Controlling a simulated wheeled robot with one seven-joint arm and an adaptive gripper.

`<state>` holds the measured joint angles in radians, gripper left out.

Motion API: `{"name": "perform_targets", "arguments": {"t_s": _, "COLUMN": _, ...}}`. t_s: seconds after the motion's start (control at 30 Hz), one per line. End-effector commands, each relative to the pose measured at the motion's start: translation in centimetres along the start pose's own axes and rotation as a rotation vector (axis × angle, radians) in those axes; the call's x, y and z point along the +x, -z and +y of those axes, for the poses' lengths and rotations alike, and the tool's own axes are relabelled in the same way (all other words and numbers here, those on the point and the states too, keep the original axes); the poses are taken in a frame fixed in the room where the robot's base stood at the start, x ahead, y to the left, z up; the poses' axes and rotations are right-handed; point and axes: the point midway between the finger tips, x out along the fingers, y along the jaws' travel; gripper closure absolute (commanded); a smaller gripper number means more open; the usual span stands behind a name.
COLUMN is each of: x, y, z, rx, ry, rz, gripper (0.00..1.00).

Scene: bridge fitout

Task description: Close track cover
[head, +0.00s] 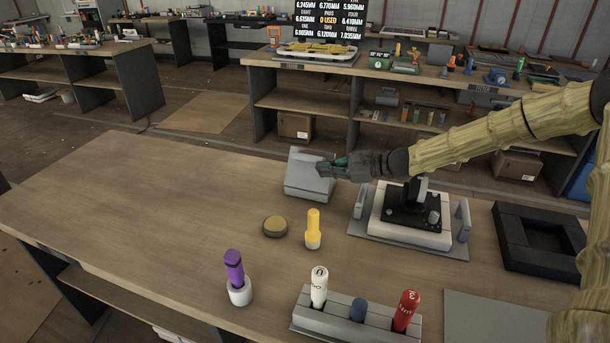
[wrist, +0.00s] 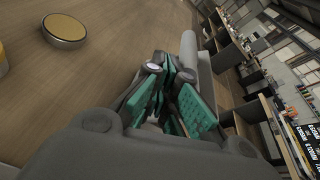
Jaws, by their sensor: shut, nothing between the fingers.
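A light grey cover-like panel (head: 305,180), which I take to be the track cover, stands tilted at the back of the workbench. It is left of a white and black unit (head: 412,215) on a grey base plate. My gripper (head: 326,169) is shut and empty, with its tips in front of the panel's upper right part in the head view. I cannot tell whether they touch. In the wrist view the green-padded fingers (wrist: 172,95) are together, and a grey piece (wrist: 190,50), likely the panel, shows just beyond them. The panel's lower right side is partly hidden.
A black tray (head: 549,238) lies right. The bench's left side is clear.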

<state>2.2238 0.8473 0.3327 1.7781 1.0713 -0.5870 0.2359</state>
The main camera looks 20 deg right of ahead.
Motion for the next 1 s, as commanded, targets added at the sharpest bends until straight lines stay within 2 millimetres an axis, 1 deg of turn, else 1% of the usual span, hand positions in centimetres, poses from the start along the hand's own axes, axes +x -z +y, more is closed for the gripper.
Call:
{"name": "perform_targets", "arguments": {"t_s": 0.23, "x": 0.0, "y": 0.2, "z": -0.3, "rx": 0.000, "ry": 0.001, "rz": 0.000, "gripper": 1.00}}
{"name": "perform_targets", "arguments": {"t_s": 0.6, "x": 0.2, "y": 1.8, "z": -2.7, "rx": 0.000, "ry": 0.001, "rz": 0.000, "gripper": 1.00}}
{"name": "perform_targets", "arguments": {"t_s": 0.87, "x": 0.2, "y": 1.8, "z": -2.7, "rx": 0.000, "ry": 0.001, "rz": 0.000, "gripper": 1.00}}
{"name": "perform_targets", "arguments": {"t_s": 1.0, "x": 0.2, "y": 2.1, "z": -2.9, "rx": 0.001, "ry": 0.001, "rz": 0.000, "gripper": 1.00}}
